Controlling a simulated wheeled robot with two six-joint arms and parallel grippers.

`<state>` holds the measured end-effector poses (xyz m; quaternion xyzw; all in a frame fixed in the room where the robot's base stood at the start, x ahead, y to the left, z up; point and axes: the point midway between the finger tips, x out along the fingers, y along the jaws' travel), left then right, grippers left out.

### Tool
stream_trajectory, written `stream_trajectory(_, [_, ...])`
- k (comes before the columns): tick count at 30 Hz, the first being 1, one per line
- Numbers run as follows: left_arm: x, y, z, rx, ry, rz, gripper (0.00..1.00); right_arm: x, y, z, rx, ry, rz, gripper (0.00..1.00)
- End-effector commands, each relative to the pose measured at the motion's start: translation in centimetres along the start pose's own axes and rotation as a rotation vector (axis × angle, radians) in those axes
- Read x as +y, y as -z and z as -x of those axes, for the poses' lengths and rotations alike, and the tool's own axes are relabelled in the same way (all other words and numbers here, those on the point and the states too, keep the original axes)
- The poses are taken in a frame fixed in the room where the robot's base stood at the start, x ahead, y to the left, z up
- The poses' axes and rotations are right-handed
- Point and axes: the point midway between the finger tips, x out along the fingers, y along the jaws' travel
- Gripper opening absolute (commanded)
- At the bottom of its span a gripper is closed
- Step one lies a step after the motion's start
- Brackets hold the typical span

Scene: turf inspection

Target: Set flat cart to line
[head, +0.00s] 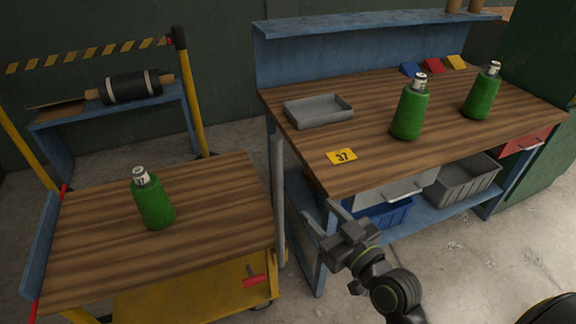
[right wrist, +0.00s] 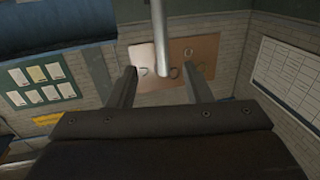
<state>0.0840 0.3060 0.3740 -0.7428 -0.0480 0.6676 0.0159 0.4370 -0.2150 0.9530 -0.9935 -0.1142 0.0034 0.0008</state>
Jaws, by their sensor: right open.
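A flat cart with a wood-slat top (head: 210,208) stands at the left in the head view, beside the workbench (head: 300,112). It has blue and red edging on its left side and a yellow lower deck (head: 190,296). A green bottle (head: 153,202) with a white-labelled cap stands on its top. My right gripper (head: 347,212) is open and empty, in front of the bench and right of the cart, apart from it. In the right wrist view its fingers (right wrist: 158,85) are spread, with a pale bar (right wrist: 159,40) showing beyond and between them. My left gripper is not in view.
The bench holds a grey tray (head: 318,111), a yellow "37" tag (head: 342,156) and two green bottles (head: 410,112) (head: 482,95). A grey bin (head: 465,181) and blue bin (head: 385,214) sit below. A black roll (head: 131,87) lies on a rack behind the cart.

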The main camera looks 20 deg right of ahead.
Motion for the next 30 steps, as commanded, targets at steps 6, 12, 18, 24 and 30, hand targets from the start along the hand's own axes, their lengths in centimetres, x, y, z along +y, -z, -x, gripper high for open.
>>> stream_trajectory(6, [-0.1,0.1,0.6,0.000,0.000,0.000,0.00,-0.1,0.6,-1.6,0.011,0.002,0.001,0.45])
stream_trajectory(12, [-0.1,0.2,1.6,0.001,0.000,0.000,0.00,-0.1,0.8,-5.5,0.011,0.003,0.001,0.45])
stream_trajectory(18, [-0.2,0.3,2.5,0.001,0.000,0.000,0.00,-0.1,0.8,-9.6,0.009,0.004,0.001,0.45])
stream_trajectory(24, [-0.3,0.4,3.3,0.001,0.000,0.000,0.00,-0.1,0.7,-13.3,0.009,0.003,0.002,0.45])
stream_trajectory(30, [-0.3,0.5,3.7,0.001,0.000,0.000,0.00,-0.1,0.6,-16.0,0.008,0.002,0.002,0.45])
